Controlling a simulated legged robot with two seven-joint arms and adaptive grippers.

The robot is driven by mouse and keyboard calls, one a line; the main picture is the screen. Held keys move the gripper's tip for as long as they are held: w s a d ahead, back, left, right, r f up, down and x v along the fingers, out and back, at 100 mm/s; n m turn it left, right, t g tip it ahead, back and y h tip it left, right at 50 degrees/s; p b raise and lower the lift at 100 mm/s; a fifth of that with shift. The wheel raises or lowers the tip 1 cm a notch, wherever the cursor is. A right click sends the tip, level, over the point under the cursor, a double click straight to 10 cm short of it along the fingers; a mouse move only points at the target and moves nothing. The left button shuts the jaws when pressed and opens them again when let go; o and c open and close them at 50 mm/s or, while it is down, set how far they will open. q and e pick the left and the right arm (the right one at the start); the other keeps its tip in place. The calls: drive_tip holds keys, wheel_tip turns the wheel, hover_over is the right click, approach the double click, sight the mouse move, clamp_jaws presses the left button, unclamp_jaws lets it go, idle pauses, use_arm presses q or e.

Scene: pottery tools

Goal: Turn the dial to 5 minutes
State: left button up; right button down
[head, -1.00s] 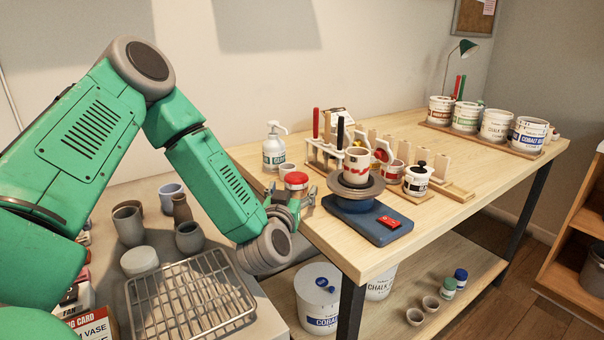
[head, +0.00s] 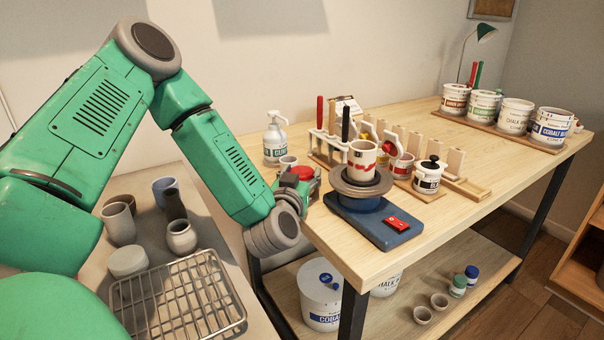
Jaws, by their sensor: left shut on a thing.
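A round red-topped thing (head: 303,172), which looks like the dial, is at the left edge of the wooden table. Its lower part is hidden by my gripper, and any minute marks are too small to read. My left gripper (head: 297,187) is shut on it, reaching in from the left with the wrist low beside the table edge. The fingers are small and partly hidden. My right gripper is not in view.
A pottery wheel with a blue base (head: 375,226) and a cup (head: 362,160) stands close to the right of the gripper. A pump bottle (head: 275,140) and small cup (head: 288,162) stand behind. A wire rack (head: 180,298) lies lower left.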

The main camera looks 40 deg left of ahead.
use_arm(q)
drive_tip(key=shift+s+a+f, duration=0.1)
drive_tip(key=shift+a+f, duration=0.2)
drive_tip(key=shift+a, duration=0.7)
drive_tip(key=shift+s+r+m+t+h+p, duration=0.1)
drive_tip(key=shift+m+t+h+p, duration=0.2)
drive_tip(key=shift+h+p, duration=0.25)
drive_tip(key=m+h, duration=0.1)
drive_tip(key=m+h+p, duration=0.1)
drive_tip(key=shift+d+r+t+h+p, duration=0.1)
drive_tip(key=shift+d+t+h+p, duration=0.2)
drive_tip(key=shift+d+t+h, duration=0.1)
drive_tip(key=m+h, duration=0.1)
drive_tip(key=h, duration=0.1)
drive_tip(key=shift+m+t+h+p, duration=0.3)
drive_tip(key=shift+m+h+p, duration=0.05)
drive_tip(key=shift+m+p, duration=0.05)
drive_tip(key=shift+f+m+h, duration=0.25)
drive_tip(key=shift+m+h, duration=0.25)
drive_tip(key=shift+h, duration=0.4)
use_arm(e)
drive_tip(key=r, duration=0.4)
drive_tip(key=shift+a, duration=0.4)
